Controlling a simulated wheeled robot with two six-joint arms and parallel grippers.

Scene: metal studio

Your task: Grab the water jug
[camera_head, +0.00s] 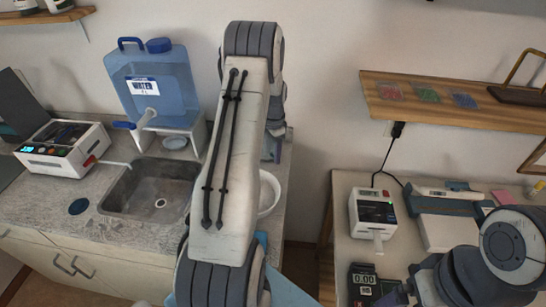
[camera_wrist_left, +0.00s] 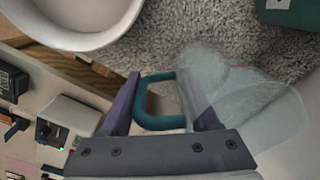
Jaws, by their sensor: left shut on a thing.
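A translucent jug (camera_wrist_left: 255,105) with a teal handle (camera_wrist_left: 160,122) shows in the left wrist view. My left gripper (camera_wrist_left: 160,85) has its purple fingers on either side of this handle and is shut on it. The jug's clear body is beside the right finger. In the head view my left arm hides most of the gripper and the jug; only a bit of purple finger shows beside the arm at the counter's right end. A large blue water container (camera_head: 165,95) with a label and a spigot stands on a white stand behind the sink.
A white bowl (camera_head: 268,192) is partly behind my left arm; it also shows in the wrist view (camera_wrist_left: 72,38). A sink (camera_head: 150,190) and a white device (camera_head: 62,148) are left. A wall shelf (camera_head: 450,112) overhangs the right table, which holds several devices.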

